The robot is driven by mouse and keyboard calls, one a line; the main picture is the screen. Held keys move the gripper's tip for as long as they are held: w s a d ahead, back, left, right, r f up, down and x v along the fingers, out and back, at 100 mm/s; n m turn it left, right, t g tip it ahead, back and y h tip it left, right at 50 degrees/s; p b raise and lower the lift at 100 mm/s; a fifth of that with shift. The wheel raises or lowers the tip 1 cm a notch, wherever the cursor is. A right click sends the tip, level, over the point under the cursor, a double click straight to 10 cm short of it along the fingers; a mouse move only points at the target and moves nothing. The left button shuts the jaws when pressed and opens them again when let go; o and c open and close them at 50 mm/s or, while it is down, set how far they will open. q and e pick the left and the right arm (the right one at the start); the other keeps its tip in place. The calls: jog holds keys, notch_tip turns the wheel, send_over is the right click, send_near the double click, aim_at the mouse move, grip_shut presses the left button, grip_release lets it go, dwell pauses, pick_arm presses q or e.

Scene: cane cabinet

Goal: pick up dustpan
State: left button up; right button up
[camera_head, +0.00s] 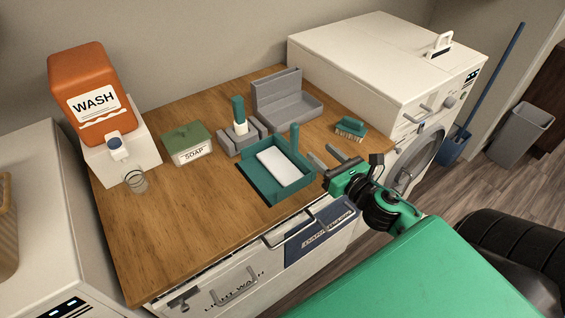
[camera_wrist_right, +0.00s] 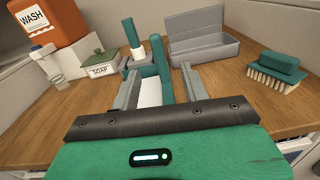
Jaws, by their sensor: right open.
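The teal dustpan (camera_head: 258,184) is a shallow tray with an upright handle (camera_head: 295,140) and a white pad (camera_head: 279,167) inside it. It rests on the wooden counter near the front edge. My right gripper (camera_head: 325,156) is open and empty, just right of the dustpan. In the right wrist view the upright handle (camera_wrist_right: 158,58) shows between the two spread fingers (camera_wrist_right: 158,74), beyond them, and my gripper body hides most of the tray. My left gripper is not in view.
The orange wash jug (camera_head: 88,85) is at left. A blue long-handled pan (camera_head: 454,145) stands on the floor.

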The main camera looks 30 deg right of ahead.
aim_at(290, 125)
jog(key=shift+n+y, duration=0.3)
jog(key=shift+n, duration=0.2)
jog(key=w, duration=0.3)
jog(key=w+p, duration=0.1)
jog(key=w, duration=0.1)
jog(key=w+a+p, duration=0.1)
jog(key=w, duration=0.2)
jog(key=shift+w+r, duration=0.15)
jog(key=shift+w, duration=0.2)
jog(key=shift+w+r+p, duration=0.15)
jog(key=shift+w+p, duration=0.3)
jog(key=shift+p, duration=0.15)
jog(key=w+p, duration=0.1)
jog(key=w, duration=0.2)
jog(key=shift+w+a, duration=0.1)
jog(key=shift+a, duration=0.05)
jog(key=shift+w+p, duration=0.35)
jog(key=shift+w, duration=0.2)
grip_shut()
